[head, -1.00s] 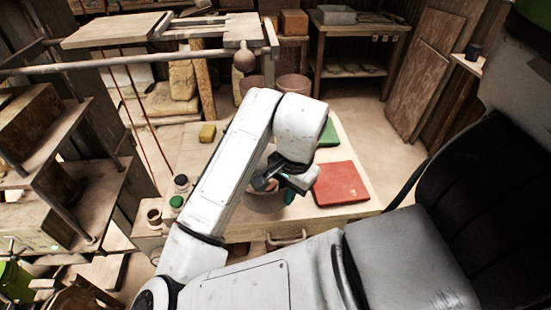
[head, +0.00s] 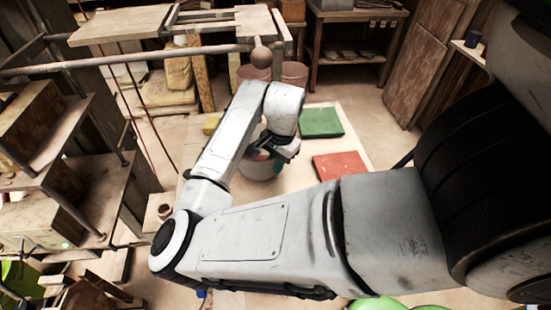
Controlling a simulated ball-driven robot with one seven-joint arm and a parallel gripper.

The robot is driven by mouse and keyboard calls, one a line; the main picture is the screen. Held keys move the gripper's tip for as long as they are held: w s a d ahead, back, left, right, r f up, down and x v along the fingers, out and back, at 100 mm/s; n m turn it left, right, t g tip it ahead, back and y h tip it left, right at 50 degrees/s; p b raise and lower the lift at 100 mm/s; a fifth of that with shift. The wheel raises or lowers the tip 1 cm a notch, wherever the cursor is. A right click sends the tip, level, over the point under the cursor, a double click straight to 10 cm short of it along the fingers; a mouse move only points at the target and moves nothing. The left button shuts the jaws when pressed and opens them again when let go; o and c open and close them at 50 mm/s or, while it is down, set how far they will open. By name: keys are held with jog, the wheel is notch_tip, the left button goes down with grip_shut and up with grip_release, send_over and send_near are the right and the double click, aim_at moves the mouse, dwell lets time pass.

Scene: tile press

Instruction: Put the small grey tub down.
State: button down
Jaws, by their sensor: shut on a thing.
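The small grey tub (head: 259,169) is over the pale table (head: 303,175), left of the red square tile. Something reddish and something teal show at its mouth, partly hidden. My gripper (head: 272,152) is at the tub's upper rim, shut on it; the fingertips are mostly hidden by my wrist. The tub looks upright. I cannot tell whether its base touches the table.
A red tile (head: 340,165) and a green tile (head: 321,122) lie on the table to the right. A yellow block (head: 211,124) is at the left. A brown pot (head: 160,207) stands at the front left. Pinkish buckets (head: 293,74) stand behind the table.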

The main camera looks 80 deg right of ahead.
jog(key=shift+w+d+f, duration=0.25)
jog(key=shift+d+f, duration=0.2)
jog(key=shift+d, duration=0.2)
jog(key=shift+w+d+f, duration=0.25)
jog(key=shift+d+f, duration=0.2)
jog(key=shift+d, duration=0.15)
jog(key=shift+w+d+f, duration=0.1)
jog(key=shift+d+f, duration=0.05)
jog(key=shift+f, duration=0.1)
jog(key=shift+f, duration=0.1)
jog(key=c, duration=1.3)
grip_release()
